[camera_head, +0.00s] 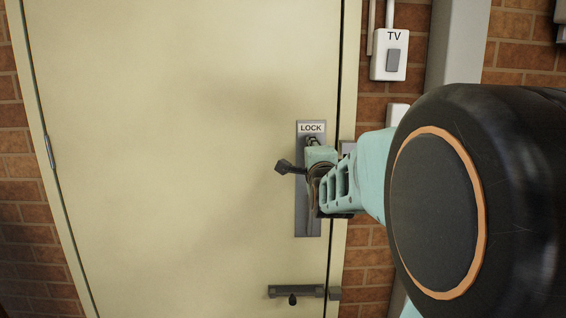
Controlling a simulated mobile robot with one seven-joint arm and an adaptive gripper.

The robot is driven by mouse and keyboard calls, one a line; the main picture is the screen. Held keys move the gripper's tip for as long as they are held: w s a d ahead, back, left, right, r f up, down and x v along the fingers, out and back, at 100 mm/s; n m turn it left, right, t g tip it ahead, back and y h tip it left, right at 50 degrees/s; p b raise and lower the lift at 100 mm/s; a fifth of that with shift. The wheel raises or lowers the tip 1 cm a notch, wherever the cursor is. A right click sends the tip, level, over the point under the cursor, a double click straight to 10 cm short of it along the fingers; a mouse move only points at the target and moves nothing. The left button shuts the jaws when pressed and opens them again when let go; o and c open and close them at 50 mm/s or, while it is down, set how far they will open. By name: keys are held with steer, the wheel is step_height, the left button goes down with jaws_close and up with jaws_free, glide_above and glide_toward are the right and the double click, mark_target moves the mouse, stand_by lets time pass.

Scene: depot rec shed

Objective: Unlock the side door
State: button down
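The side door (180,130) is a cream panel and stands shut in its frame. A grey lock plate (308,225) labelled LOCK is on its right edge. My gripper (318,180), teal and dark, is in front of the plate and hides its middle. A short dark piece (288,167) sticks out left of the gripper; I cannot tell whether it is the lock's lever or a fingertip. Whether the fingers are closed on anything is hidden. Below, a dark slide bolt (295,292) with a small knob lies level across the door's edge, by a catch (335,293) on the frame.
A white switch box (390,55) labelled TV is on the brick wall right of the door. A grey post (455,45) stands farther right. My arm fills the right side. The door's face to the left is clear, with a hinge (49,150) at its left edge.

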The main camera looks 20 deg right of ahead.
steer(key=shift+r+m+b, duration=0.1)
steer(key=shift+m+b, duration=0.75)
steer(key=shift+m, duration=0.35)
steer(key=shift+r, duration=0.1)
steer(key=c, duration=1.5)
jaws_free()
steer(key=shift+o, duration=0.2)
